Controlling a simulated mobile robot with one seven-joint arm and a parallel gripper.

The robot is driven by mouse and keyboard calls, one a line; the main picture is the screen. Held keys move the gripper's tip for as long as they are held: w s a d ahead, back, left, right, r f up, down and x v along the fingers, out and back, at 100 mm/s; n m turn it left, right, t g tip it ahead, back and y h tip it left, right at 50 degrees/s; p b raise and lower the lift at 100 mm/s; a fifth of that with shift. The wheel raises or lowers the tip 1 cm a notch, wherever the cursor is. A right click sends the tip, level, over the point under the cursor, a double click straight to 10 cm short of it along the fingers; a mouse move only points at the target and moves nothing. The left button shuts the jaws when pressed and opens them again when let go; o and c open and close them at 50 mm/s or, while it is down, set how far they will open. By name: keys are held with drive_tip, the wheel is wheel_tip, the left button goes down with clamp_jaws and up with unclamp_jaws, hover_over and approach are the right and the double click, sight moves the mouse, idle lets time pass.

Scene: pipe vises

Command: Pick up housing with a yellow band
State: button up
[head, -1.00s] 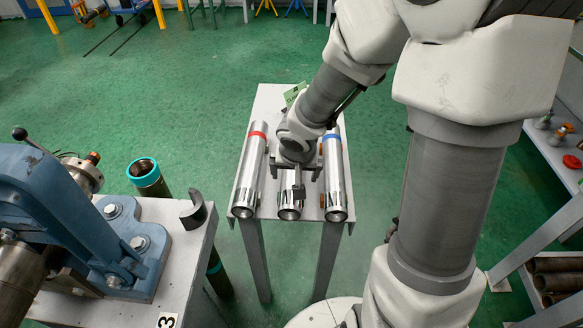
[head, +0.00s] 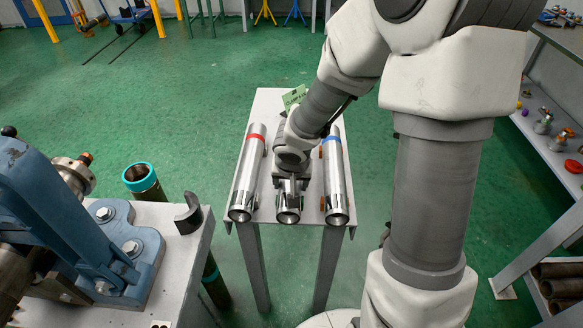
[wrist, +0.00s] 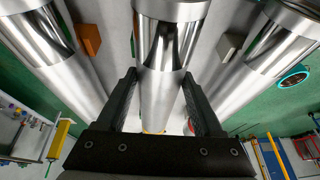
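Three silver tubular housings lie side by side along a narrow light table. The middle housing (head: 288,208) shows no band in the head view, since my arm covers its far part. The wrist view shows the middle housing (wrist: 161,105) between my gripper's fingers, with a small yellow patch near its far end. My gripper (head: 291,185) is over the middle housing, near its front end. In the wrist view my gripper (wrist: 162,98) has one finger close along each side of it. I cannot tell whether the fingers press on it.
The left housing (head: 247,180) has a red band and the right housing (head: 335,180) a blue band. Both lie close beside my gripper on the table (head: 268,103). A blue vise (head: 110,245) stands on a bench at left, near a teal-rimmed pipe (head: 141,178).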

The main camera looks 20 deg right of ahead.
clamp_jaws()
drive_tip(key=shift+w+r, duration=0.1)
drive_tip(key=shift+r, duration=0.1)
